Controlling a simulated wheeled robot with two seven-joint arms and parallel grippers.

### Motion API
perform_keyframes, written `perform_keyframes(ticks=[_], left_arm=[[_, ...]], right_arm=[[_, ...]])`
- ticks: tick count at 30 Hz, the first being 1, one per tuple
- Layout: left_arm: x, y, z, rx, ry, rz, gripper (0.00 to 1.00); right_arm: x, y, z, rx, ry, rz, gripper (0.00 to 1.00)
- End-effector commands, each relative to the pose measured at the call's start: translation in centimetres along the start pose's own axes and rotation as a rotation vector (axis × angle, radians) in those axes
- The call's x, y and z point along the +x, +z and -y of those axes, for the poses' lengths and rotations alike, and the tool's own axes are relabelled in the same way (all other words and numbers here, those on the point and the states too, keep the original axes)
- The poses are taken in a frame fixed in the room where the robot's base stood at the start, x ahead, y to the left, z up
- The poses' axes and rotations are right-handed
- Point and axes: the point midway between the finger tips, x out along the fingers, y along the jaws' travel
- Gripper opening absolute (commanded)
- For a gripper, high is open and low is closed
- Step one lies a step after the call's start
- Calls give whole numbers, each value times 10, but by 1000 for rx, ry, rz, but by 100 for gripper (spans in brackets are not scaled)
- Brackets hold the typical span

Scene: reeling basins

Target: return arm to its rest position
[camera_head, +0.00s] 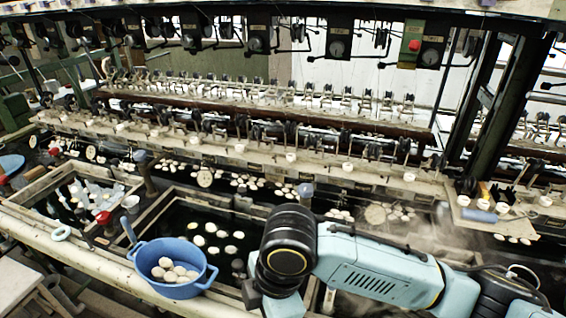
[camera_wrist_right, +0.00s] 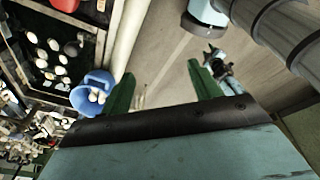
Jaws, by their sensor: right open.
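My right arm (camera_head: 375,268) comes in from the right in the head view, and its bent joint stands over the front edge of the basins. Its gripper is below the head picture. In the right wrist view my right gripper (camera_wrist_right: 160,69) has its two green fingers apart with nothing between them. A blue handled pan (camera_head: 173,270) holding several pale cocoons (camera_head: 174,272) sits on the front ledge, left of my arm. The pan also shows in the right wrist view (camera_wrist_right: 103,77), beyond the left finger and apart from it. My left gripper is not in view.
Dark water basins with floating cocoons (camera_head: 215,238) lie behind the pan. The reeling machine stands behind. Open floor (camera_wrist_right: 165,65) shows beyond the right fingers.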

Motion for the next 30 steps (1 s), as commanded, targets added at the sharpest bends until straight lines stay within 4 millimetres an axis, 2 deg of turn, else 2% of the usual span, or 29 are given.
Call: perform_keyframes(ticks=[2,4,8,13,17,20,24,30], left_arm=[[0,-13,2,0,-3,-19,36],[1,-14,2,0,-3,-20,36],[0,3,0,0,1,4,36],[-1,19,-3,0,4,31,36],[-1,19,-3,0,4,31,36],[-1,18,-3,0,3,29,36],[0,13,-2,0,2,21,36],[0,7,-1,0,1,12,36]], right_arm=[[4,-9,6,47,15,-56,62],[6,-15,10,103,35,-106,62],[10,-20,16,266,86,-213,62],[15,-5,25,554,154,-321,62],[23,23,39,802,201,-354,62],[31,54,57,1003,236,-346,62],[43,100,94,1266,285,-285,62],[52,152,148,1523,345,-163,62]])
